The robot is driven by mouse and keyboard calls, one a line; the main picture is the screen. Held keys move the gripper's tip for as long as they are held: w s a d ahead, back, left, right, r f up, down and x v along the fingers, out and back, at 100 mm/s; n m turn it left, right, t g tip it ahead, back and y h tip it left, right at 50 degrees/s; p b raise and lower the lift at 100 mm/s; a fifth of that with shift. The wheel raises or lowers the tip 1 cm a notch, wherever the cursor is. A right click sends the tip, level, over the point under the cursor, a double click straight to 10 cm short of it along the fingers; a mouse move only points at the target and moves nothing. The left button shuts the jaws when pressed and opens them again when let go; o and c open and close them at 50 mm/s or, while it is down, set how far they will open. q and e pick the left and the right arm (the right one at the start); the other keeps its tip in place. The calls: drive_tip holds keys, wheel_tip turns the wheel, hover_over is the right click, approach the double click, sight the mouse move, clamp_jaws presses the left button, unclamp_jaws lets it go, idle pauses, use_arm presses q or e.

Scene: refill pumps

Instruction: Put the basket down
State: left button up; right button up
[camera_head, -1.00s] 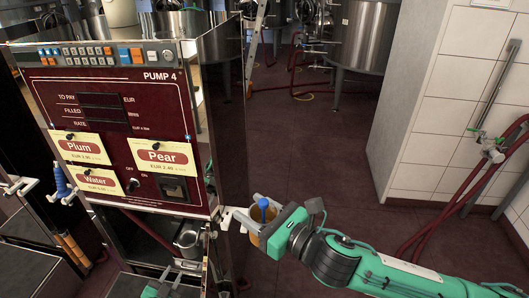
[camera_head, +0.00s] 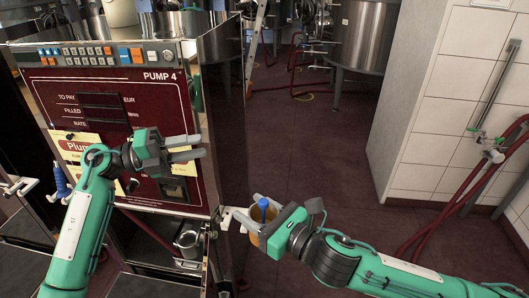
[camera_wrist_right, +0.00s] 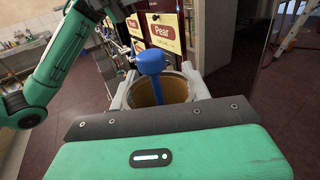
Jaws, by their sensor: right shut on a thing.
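I cannot make out a basket in either view. My right gripper (camera_head: 250,222) is shut on an amber-brown round container (camera_head: 260,238) beside the pump's lower right corner. A blue piece (camera_head: 263,208) stands up from the container. In the right wrist view the open-topped container (camera_wrist_right: 178,90) sits between the two pale fingers, and the blue piece (camera_wrist_right: 152,64) has its stem inside it. My left gripper (camera_head: 203,146) is in front of the pump's panel, its fingers apart with nothing between them, covering part of the fruit labels.
The dark red pump 4 (camera_head: 62,82) fills the left, with a metal cup (camera_head: 188,240) in its lower bay. A blue-handled nozzle (camera_head: 60,183) hangs at its left. Steel tanks (camera_head: 362,35) stand behind, a tiled wall (camera_head: 440,120) is right. The floor between (camera_head: 310,150) is clear.

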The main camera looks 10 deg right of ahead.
use_arm(q)
drive_tip(key=s+d+r+m+g+y, duration=0.3)
drive_tip(key=s+d+r+m+y, duration=0.25)
drive_tip(key=d, duration=0.25)
drive_tip(key=m+t+y, duration=0.3)
drive_tip(key=m+y, duration=0.2)
drive_tip(key=y, duration=0.9)
hover_over(265, 201)
drive_tip(key=shift+h, duration=0.25)
wheel_tip(265, 201, down, 12)
drive_tip(key=shift+f, duration=0.1)
